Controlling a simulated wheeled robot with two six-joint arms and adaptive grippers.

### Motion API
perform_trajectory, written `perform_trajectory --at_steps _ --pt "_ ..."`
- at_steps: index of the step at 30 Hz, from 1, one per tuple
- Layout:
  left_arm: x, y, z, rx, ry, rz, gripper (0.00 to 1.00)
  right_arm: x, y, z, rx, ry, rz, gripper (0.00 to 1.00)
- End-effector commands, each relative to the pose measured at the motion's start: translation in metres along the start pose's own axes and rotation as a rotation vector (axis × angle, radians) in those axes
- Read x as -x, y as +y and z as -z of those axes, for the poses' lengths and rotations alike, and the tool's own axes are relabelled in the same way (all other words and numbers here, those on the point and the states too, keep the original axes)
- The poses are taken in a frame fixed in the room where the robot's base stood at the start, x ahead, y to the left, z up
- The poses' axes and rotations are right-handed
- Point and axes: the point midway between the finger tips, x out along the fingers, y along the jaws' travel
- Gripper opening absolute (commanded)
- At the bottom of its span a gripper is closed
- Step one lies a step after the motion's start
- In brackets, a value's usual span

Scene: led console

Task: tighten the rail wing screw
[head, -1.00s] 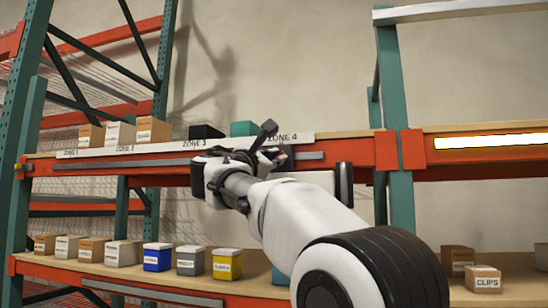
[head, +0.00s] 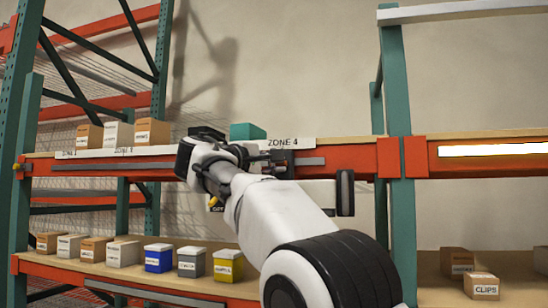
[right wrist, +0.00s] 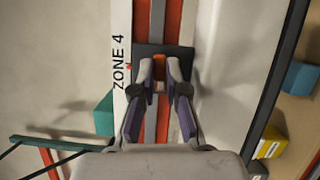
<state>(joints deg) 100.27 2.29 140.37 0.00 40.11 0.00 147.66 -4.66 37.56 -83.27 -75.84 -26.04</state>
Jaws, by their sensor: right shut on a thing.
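My right gripper (head: 276,163) reaches the front of the orange shelf beam beneath the ZONE 4 label. In the right wrist view, its two fingers (right wrist: 159,78) are closed in on a small orange piece, which looks like the wing screw (right wrist: 159,66). The screw sits against a dark block (right wrist: 182,53) on the grey rail strip. In the head view, the screw is too small and covered to make out. My left gripper is not in view.
The beam (head: 358,160) runs across the rack, with a lit LED bar (head: 490,149) at right. Several boxes stand on the upper shelf, including a teal one (head: 246,131). Several bins line the lower shelf, with a CLIPS box (head: 481,286) at right.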

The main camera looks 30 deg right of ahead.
Motion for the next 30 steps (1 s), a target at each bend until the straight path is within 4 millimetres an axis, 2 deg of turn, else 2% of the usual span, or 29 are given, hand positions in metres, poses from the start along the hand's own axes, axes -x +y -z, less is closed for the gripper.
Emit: perform_trajectory --at_steps 1,9,23,24,26,30 --pt "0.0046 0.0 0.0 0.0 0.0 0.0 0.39 -0.0001 0.0048 -0.0011 -0.024 0.0 0.005 0.0" --pt "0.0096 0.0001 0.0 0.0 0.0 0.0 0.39 -0.0001 0.0034 -0.0008 -0.108 0.001 0.039 0.0" --pt "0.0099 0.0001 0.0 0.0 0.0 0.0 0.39 -0.0001 0.0023 -0.0007 -0.123 0.001 0.046 0.0" --pt "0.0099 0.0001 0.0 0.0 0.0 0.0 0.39 -0.0001 0.0023 -0.0007 -0.123 0.001 0.046 0.16" --pt "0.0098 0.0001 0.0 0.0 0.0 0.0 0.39 -0.0001 0.0023 -0.0007 -0.123 0.001 0.046 0.38" --pt "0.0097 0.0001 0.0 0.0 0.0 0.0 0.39 -0.0001 0.0015 -0.0005 -0.122 0.001 0.048 0.39"
